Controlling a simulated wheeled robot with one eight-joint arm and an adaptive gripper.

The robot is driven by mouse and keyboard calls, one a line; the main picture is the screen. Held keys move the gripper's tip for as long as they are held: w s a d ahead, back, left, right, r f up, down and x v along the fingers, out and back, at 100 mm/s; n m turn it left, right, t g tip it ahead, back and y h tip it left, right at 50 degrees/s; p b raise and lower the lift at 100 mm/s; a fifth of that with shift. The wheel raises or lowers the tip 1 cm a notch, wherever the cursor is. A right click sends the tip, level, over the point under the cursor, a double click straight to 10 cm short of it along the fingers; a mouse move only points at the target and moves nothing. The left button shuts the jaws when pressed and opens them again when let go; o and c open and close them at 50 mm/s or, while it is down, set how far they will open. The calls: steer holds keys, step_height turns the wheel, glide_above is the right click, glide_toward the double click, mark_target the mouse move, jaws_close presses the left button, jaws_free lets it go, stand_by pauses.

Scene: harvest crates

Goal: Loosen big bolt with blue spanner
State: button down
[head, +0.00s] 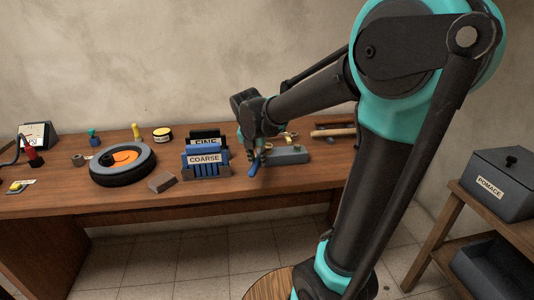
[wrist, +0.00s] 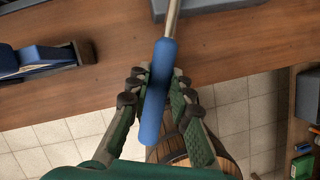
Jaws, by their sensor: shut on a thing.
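The blue spanner (wrist: 152,118) runs lengthwise between my gripper's fingers (wrist: 156,88) in the wrist view. Its metal shank points up the picture towards a grey block (wrist: 215,8), and its far end is cut off. In the head view my gripper (head: 256,150) is over the workbench's front part, shut on the spanner's blue handle (head: 254,169), which slants down towards the front edge. I cannot tell whether that is the big bolt, or whether the spanner's head touches anything.
A blue rack (head: 205,169) labelled COARSE stands close left of my gripper, a FINE one behind it. A wooden-handled tool (head: 333,132) lies at right. A POMACE bin (head: 490,188) stands on the right shelf.

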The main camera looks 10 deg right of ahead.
steer(key=shift+r, duration=3.85)
steer(key=shift+s+a+r, duration=0.35)
steer(key=shift+s+r, duration=0.15)
steer(key=shift+s, duration=0.25)
steer(key=shift+s+a+r, duration=0.3)
steer(key=shift+s+r, duration=0.2)
steer(key=shift+s, duration=0.3)
steer(key=shift+s+a+r, duration=0.35)
steer(key=shift+s+r, duration=0.15)
steer(key=shift+s, duration=0.25)
steer(key=shift+w, duration=0.1)
